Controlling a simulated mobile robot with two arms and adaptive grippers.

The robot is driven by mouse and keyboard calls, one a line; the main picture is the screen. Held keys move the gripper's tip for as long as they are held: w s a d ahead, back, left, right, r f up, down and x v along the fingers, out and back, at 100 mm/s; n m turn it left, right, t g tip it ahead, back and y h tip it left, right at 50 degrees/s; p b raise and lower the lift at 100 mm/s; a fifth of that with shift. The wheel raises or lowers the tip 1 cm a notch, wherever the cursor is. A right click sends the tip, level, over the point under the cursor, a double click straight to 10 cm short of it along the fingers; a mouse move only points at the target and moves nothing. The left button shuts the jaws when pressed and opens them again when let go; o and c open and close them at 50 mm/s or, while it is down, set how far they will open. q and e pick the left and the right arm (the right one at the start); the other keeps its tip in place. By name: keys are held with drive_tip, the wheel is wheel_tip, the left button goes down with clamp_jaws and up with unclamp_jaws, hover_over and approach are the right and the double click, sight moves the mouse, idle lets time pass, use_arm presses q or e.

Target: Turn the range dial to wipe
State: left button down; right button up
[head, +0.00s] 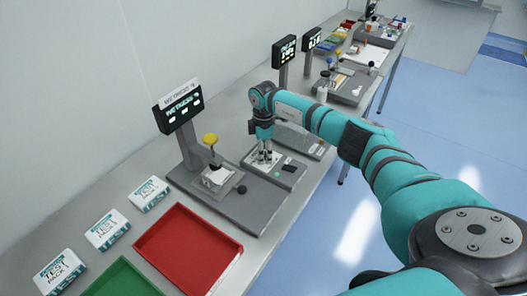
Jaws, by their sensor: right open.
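My right gripper (265,154) points down over a small grey control panel (284,172) on the steel bench. Its fingers are apart and nothing shows between them. The range dial cannot be made out; the fingers cover part of the panel, and a small dark knob-like part (289,168) shows just right of them. A green patch (277,173) is on the panel in front of the fingers. I cannot tell whether the fingertips touch the panel. My left gripper is not in view.
A grey fixture (232,203) with a yellow knob (210,139) and a display (180,110) stands left of the panel. A red tray (187,250), a green tray (122,281) and white test packs (107,229) lie nearer. More stations stand farther along the bench.

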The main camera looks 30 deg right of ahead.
wheel_tip(320, 180, up, 12)
drive_tip(key=shift+f, duration=0.2)
idle(0.6)
